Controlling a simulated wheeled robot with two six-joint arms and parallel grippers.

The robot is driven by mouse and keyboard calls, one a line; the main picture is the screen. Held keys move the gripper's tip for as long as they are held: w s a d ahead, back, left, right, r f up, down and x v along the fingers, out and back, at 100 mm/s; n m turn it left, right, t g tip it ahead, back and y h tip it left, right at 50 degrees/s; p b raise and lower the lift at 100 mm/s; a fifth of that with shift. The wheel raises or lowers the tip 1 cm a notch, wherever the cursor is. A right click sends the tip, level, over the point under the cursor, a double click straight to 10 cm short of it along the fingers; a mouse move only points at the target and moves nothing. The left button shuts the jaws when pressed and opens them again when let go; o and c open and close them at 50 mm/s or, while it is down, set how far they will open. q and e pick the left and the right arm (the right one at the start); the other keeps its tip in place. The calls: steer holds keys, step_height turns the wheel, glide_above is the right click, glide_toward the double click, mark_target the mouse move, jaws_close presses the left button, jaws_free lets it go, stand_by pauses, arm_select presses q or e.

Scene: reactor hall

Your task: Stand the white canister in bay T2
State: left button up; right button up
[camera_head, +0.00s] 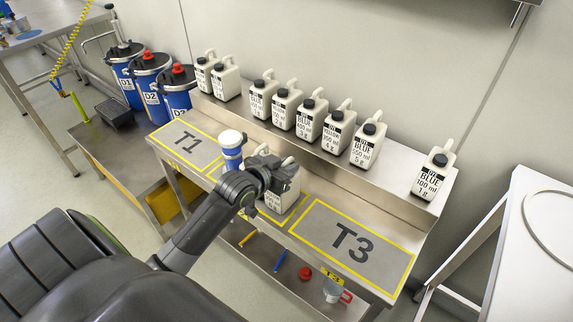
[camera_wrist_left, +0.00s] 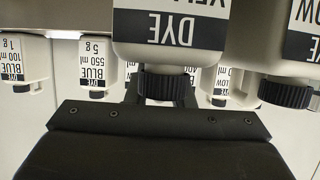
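A white canister (camera_head: 283,203) with a dark-printed label stands in the middle bay between T1 and T3, its top largely hidden by my left gripper (camera_head: 270,172). The bay's own marking is covered. In the left wrist view, which is upside down, a white DYE YELLOW canister (camera_wrist_left: 168,28) with a black cap hangs close in front of the gripper. Dark finger parts (camera_wrist_left: 160,92) show beside and behind that cap. Whether they are closed on anything is hidden. My right gripper is not in view.
Bay T1 (camera_head: 187,145) is bare; a blue container with a white lid (camera_head: 231,148) stands by its right edge. Bay T3 (camera_head: 352,243) is clear. Several labelled canisters line the back ledge (camera_head: 395,160). Blue drums (camera_head: 150,82) stand left; a white table (camera_head: 545,250) stands right.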

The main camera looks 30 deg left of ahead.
arm_select(q)
steer(key=shift+o, duration=1.1)
steer(key=shift+r, duration=0.2)
steer(key=p+v, duration=0.1)
steer(key=v, duration=1.1)
steer(key=shift+f, duration=0.1)
